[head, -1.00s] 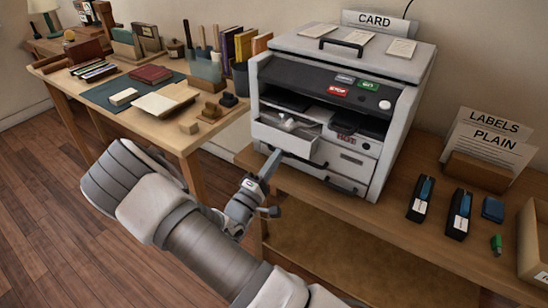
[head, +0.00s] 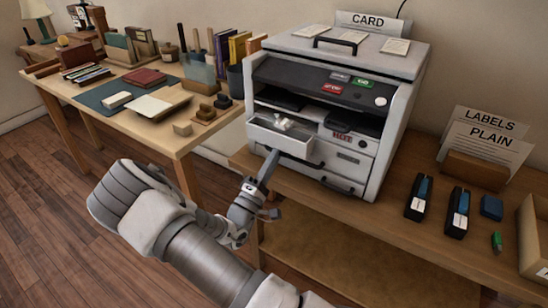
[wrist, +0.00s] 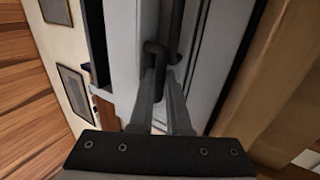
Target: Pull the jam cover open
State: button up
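The grey-white office machine (head: 340,65) stands on the wooden bench. On its front left, the jam cover (head: 277,137) stands out from the body as an open, drawer-like box with crumpled white paper (head: 285,124) inside. My gripper (head: 269,163) reaches up to the cover's front from below left. In the wrist view, the two fingers of my gripper (wrist: 164,80) are close together around the end of a dark bar handle (wrist: 154,52), which appears pinched between the tips. The fingers hide part of the contact.
A desk (head: 170,135) with books and stationery stands at the left. On the bench right of the machine are two staplers (head: 457,213), a label holder (head: 475,170) and a box (head: 534,240). A second dark handle (head: 338,187) sits low on the machine.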

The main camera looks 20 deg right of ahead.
jog(key=o, duration=0.4)
jog(key=shift+w+d+f, duration=0.2)
jog(key=shift+d+f, duration=0.1)
jog(key=shift+d, duration=0.1)
jog(key=shift+r, duration=0.1)
jog(key=shift+r, duration=0.1)
jog(key=shift+s+a, duration=0.1)
jog(key=shift+a, duration=0.05)
jog(key=p+v, duration=0.2)
jog(key=v, duration=1.6)
